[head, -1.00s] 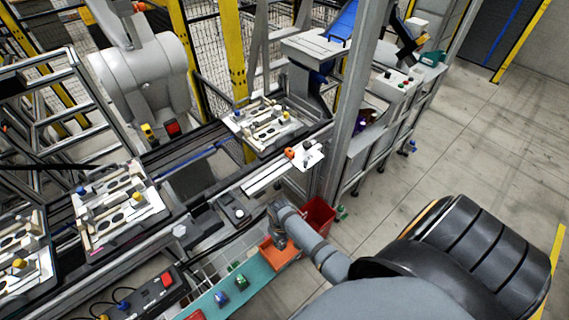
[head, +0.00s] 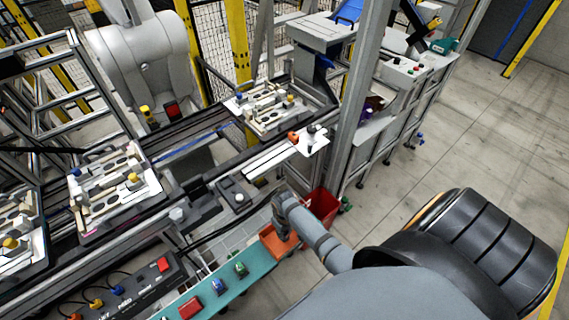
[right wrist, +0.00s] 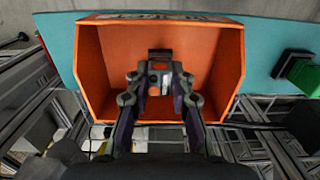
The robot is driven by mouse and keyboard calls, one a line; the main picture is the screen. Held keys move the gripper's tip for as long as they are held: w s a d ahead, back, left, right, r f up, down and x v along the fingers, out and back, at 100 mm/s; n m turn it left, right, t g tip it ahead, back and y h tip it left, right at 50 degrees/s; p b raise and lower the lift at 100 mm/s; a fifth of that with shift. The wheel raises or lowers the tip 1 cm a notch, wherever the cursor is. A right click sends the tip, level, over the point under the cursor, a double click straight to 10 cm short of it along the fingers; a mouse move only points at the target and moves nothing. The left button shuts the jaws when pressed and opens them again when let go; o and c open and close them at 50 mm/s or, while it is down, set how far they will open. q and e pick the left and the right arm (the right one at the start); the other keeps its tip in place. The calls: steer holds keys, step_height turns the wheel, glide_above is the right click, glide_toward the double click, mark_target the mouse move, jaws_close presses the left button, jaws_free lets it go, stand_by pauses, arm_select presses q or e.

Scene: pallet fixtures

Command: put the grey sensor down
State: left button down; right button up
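My right gripper (right wrist: 160,80) is over the open orange bin (right wrist: 222,65) in the right wrist view, fingers pointing into it. A small grey piece, which looks like the grey sensor (right wrist: 160,78), sits between the fingertips, with both fingers appearing to touch its sides. Whether it also touches the bin floor I cannot tell. In the head view the right gripper (head: 284,234) is at the orange bin (head: 272,243), and the sensor is too small to make out. My left gripper is not in view.
The orange bin stands on a teal shelf (head: 215,290) with a green part (head: 240,269), a blue part (head: 218,286) and a red part (head: 190,307). A red bin (head: 322,205) is close beside my right arm. Pallets (head: 115,188) stand on the conveyor beyond.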

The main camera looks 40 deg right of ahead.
steer(key=shift+o, duration=2.2)
steer(key=shift+r, duration=0.3)
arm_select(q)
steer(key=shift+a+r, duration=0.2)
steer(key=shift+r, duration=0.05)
arm_select(e)
step_height(320, 180, up, 12)
steer(key=shift+f, duration=0.1)
